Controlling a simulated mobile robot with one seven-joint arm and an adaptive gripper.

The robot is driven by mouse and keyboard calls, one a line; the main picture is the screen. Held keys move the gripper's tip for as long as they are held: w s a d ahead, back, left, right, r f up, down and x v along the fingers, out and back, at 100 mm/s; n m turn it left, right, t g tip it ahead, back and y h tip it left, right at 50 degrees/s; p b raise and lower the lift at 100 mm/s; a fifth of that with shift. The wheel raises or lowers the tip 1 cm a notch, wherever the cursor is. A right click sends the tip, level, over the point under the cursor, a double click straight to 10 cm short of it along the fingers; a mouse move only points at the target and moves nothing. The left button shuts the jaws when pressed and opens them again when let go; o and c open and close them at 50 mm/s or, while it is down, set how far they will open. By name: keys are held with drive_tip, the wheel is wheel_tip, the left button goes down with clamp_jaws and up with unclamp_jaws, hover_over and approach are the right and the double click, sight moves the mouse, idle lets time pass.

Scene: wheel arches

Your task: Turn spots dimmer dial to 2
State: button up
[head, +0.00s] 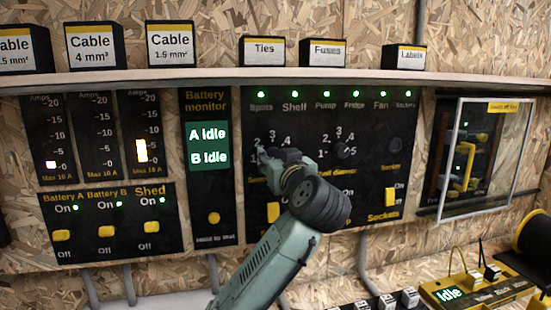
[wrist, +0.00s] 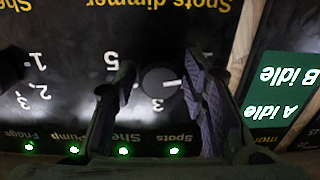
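The spots dimmer dial (wrist: 158,82) is a dark round knob on the black panel, seen upside down in the wrist view. A short white mark on it points toward the right finger. Numerals 3 and 5 show around it; those near the right finger are hidden. My gripper (wrist: 160,95) is open, with one finger on each side of the dial; I cannot tell whether either touches it. In the head view my gripper (head: 268,156) is at the panel and covers the dial, with the numerals 2, 3 and 4 (head: 278,138) above it.
The shelf dimmer dial (head: 345,151) is to the right, with a yellow switch (head: 273,212) below my gripper. The battery monitor (head: 208,145) stands left, reading A idle and B idle. A clear cover (head: 490,160) juts out at right. A shelf (head: 240,76) with labelled boxes runs above.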

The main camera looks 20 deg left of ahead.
drive_tip(key=c, duration=0.8)
drive_tip(key=shift+f+m+b, duration=0.1)
drive_tip(key=shift+m+b, duration=0.2)
drive_tip(key=shift+b, duration=0.15)
drive_tip(key=m+b, duration=0.2)
drive_tip(key=m, duration=0.3)
drive_tip(key=shift+m, duration=2.1)
